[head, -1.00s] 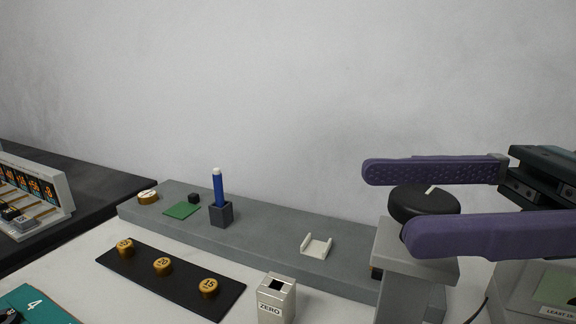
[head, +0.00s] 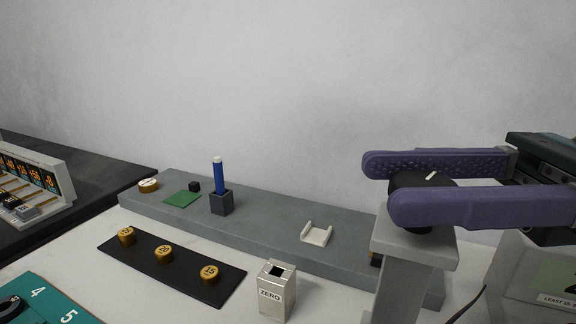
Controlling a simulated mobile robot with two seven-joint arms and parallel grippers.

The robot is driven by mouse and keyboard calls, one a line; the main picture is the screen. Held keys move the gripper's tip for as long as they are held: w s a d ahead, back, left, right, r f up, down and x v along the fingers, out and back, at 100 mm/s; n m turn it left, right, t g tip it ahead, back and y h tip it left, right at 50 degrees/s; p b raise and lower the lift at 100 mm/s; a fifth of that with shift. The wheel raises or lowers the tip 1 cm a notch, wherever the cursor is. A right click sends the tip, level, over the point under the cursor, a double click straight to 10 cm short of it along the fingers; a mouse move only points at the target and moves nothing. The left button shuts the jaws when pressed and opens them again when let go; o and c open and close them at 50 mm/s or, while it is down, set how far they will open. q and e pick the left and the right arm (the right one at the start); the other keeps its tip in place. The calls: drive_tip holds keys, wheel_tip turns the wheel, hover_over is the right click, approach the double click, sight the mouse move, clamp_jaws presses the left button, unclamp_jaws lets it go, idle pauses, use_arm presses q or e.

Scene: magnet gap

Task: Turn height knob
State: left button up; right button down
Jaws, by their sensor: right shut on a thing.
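The height knob (head: 421,181) is a black round knob with a white pointer line, on top of a grey post (head: 408,249) at the right. The pointer line points up and to the right in the picture. My right gripper (head: 379,187) comes in from the right with its two purple fingers on either side of the knob, shut on it. The near finger hides part of the knob's front. My left gripper is not in view.
A long grey base (head: 267,231) carries a blue marker in a dark holder (head: 221,202), a green square (head: 183,199) and a white bracket (head: 317,233). A ZERO box (head: 277,290) and a black strip (head: 194,283) with gold weights stand in front.

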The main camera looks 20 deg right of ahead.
drive_tip(key=shift+m+t+h, duration=0.3)
drive_tip(key=shift+m+t, duration=0.1)
drive_tip(key=shift+t, duration=0.1)
drive_tip(key=m+t+h, duration=0.2)
drive_tip(key=m+t, duration=0.1)
drive_tip(key=shift+t, duration=0.3)
drive_tip(key=shift+m+t+h, duration=1.05)
drive_tip(key=shift+h, duration=0.45)
drive_tip(key=shift+m+t+h, duration=1.05)
drive_tip(key=shift+h, duration=0.45)
drive_tip(key=shift+p, duration=0.3)
drive_tip(key=shift+c, duration=1.8)
unclamp_jaws()
drive_tip(key=b+v, duration=0.1)
drive_tip(key=v, duration=0.9)
